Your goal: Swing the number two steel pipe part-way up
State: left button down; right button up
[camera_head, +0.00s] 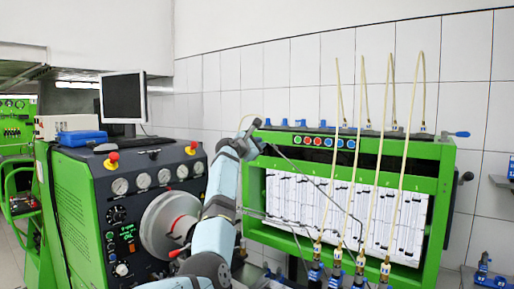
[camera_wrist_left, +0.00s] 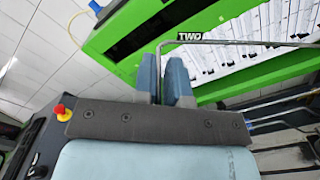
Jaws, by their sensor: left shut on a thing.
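The number two steel pipe (camera_wrist_left: 240,42) is a thin grey tube with a "TWO" label above it in the left wrist view. Its bent end goes down between the fingers of my left gripper (camera_wrist_left: 163,78), which is shut on it. In the head view my left gripper (camera_head: 254,141) is at the upper left corner of the green test bench (camera_head: 447,190). There the pipe (camera_head: 300,170) slants from the gripper down to the right, across the white scale panel. Its lower end among the fittings is hard to make out. My right gripper is not in view.
Other bent steel pipes (camera_wrist_left: 285,102) lie lower on the bench front. Several pale hoses (camera_head: 384,140) stand upright in front of the scale panel (camera_head: 410,215). A green and black control cabinet (camera_head: 75,200) with gauges and a monitor (camera_head: 123,97) stands at the left.

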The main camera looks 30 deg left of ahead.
pick_arm(q)
jog(key=shift+s+a+r, duration=0.1)
jog(key=shift+r, duration=0.3)
jog(key=c, duration=1.4)
grip_release()
jog(key=shift+c, duration=0.2)
jog(key=shift+o, duration=1)
jog(key=shift+f, duration=0.1)
jog(key=shift+a+f, duration=0.15)
jog(key=shift+s+f+b, duration=0.15)
jog(key=shift+s+b, duration=0.2)
jog(key=shift+s, duration=0.1)
jog(key=s+a+b, duration=0.1)
jog(key=s+b, duration=0.3)
jog(key=s, duration=0.8)
jog(key=shift+s, duration=0.4)
